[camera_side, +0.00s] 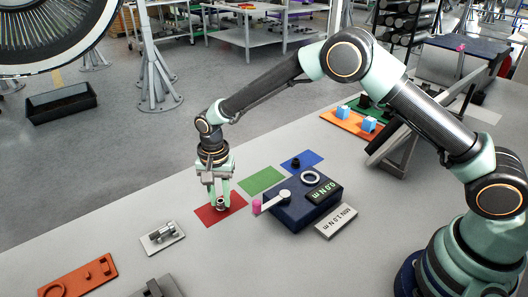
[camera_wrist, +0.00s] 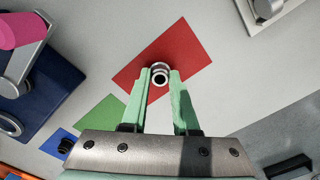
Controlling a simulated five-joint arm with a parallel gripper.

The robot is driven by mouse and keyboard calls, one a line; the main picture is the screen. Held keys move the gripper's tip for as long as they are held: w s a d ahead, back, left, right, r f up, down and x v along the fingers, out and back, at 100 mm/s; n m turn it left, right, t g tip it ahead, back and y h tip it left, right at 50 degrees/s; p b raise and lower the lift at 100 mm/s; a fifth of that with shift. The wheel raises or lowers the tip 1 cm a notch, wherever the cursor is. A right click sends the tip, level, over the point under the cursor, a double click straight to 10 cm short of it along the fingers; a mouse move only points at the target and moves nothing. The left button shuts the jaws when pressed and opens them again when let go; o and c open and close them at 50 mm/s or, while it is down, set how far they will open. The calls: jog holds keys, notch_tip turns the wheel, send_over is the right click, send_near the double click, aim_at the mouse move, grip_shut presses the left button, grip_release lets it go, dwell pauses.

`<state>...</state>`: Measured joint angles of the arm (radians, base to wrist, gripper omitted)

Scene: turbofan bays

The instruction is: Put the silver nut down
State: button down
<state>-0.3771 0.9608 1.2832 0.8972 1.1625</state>
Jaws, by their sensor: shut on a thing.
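The silver nut (camera_wrist: 160,68) is a small ring between the tips of my gripper (camera_wrist: 160,82). My gripper is shut on it, with one green finger on each side. In the side view the nut (camera_side: 221,207) is low over the red square (camera_side: 207,216), and my gripper (camera_side: 219,203) points down at it. I cannot tell whether the nut touches the red surface. The red square also shows around the fingertips in the wrist view (camera_wrist: 190,50).
A green square (camera_side: 262,181) looks empty; a blue square (camera_side: 312,157) bears a dark nut (camera_side: 296,163). To the right stands a navy torque device (camera_side: 300,212) with a pink-ended lever (camera_side: 257,206). A small metal fixture (camera_side: 162,236) and an orange tray (camera_side: 78,279) lie left.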

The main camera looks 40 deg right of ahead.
aim_at(220, 200)
jog(key=c, duration=0.7)
grip_release()
jog(key=s+d+r+n+t, duration=0.1)
jog(key=d+r, duration=0.2)
jog(key=r, duration=0.7)
jog(key=s+d+r+n+t, duration=0.1)
jog(key=s+d+r, duration=0.15)
jog(key=r, duration=0.75)
jog(key=s+d+r+n+t, duration=0.1)
jog(key=s+d+n, duration=0.1)
jog(key=s+d, duration=0.2)
jog(key=s+d+r+n+t, duration=0.1)
jog(key=s+d+n, duration=0.1)
jog(key=s+d, duration=0.3)
jog(key=s+d+r+n+t, duration=0.1)
jog(key=s+d+r+n, duration=0.1)
jog(key=s, duration=0.5)
jog(key=shift+d+n+t, duration=0.3)
jog(key=shift+d+n, duration=0.2)
jog(key=shift+d, duration=0.75)
jog(key=shift+r, duration=0.1)
